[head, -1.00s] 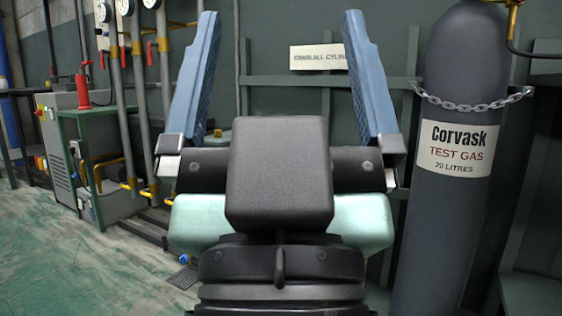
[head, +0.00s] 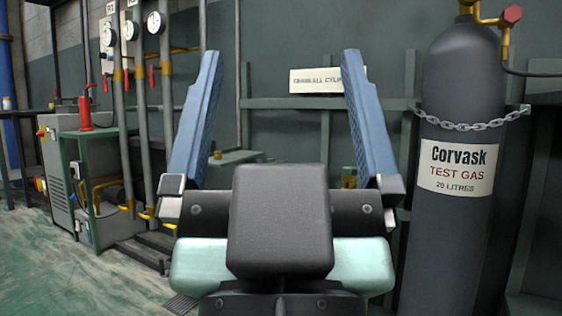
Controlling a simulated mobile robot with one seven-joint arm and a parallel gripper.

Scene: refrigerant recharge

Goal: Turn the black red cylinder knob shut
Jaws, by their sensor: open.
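A tall dark grey gas cylinder (head: 463,90) labelled "Corvask TEST GAS 20 LITRES" stands upright at the right. Brass valve fittings (head: 477,18) show above its shoulder, cut by the top edge of the picture. A red six-sided knob (head: 512,15) sits on the brass at the right, and a bit of dark red shows at the very top. I cannot tell whether a black knob is there. My gripper (head: 280,56) is open and empty, its two blue fingers pointing up and wide apart. It is left of the cylinder and touches nothing that I can see.
A chain (head: 462,123) wraps the cylinder. A dark hose leaves the valve to the right. A wall sign (head: 315,80) shows behind my fingers. Gauges (head: 131,30), pipes with red levers and a green-framed bench (head: 98,180) with a red bottle stand at the left. Green floor (head: 50,270) is open at lower left.

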